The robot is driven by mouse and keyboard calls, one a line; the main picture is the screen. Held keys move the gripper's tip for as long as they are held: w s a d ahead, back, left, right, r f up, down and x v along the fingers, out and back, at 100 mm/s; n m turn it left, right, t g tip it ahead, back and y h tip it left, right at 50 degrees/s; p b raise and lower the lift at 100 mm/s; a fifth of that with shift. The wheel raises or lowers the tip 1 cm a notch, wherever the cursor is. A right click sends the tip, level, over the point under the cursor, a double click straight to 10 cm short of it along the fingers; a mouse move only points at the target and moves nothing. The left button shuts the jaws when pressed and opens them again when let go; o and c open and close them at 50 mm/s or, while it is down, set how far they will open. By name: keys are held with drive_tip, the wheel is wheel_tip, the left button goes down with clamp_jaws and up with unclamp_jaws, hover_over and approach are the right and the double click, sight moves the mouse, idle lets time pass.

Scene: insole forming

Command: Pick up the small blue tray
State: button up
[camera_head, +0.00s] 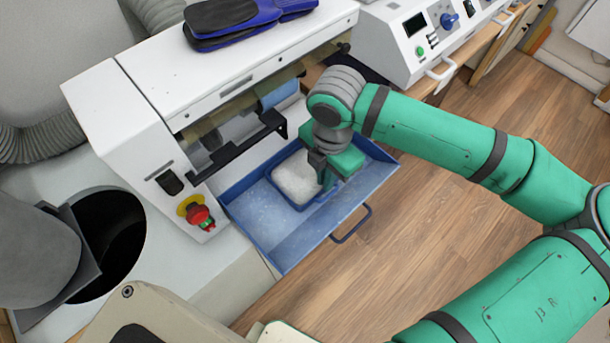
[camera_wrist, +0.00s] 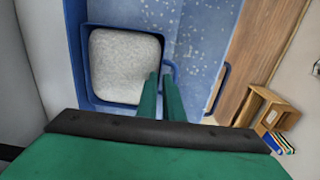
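The small blue tray (camera_head: 273,186) sits inside the larger pulled-out blue drawer and holds a whitish granular fill. In the wrist view, the tray (camera_wrist: 84,78) shows its dark blue rim and a small loop handle on its right side. My gripper (camera_head: 327,185) is at the tray's right edge. In the wrist view, the gripper's green fingers (camera_wrist: 160,80) are close together at the loop handle, with a narrow gap, and look shut on it. The exact contact is partly hidden by the fingers.
The blue drawer (camera_head: 255,225) has raised walls and a front handle (camera_head: 352,226). A red stop button (camera_head: 197,215) is at left. Open wooden floor lies right.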

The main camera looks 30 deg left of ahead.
sight(308, 177)
drive_tip(key=shift+w+f, duration=0.1)
drive_tip(key=shift+f, duration=1.45)
clamp_jaws()
drive_tip(key=shift+r, duration=0.1)
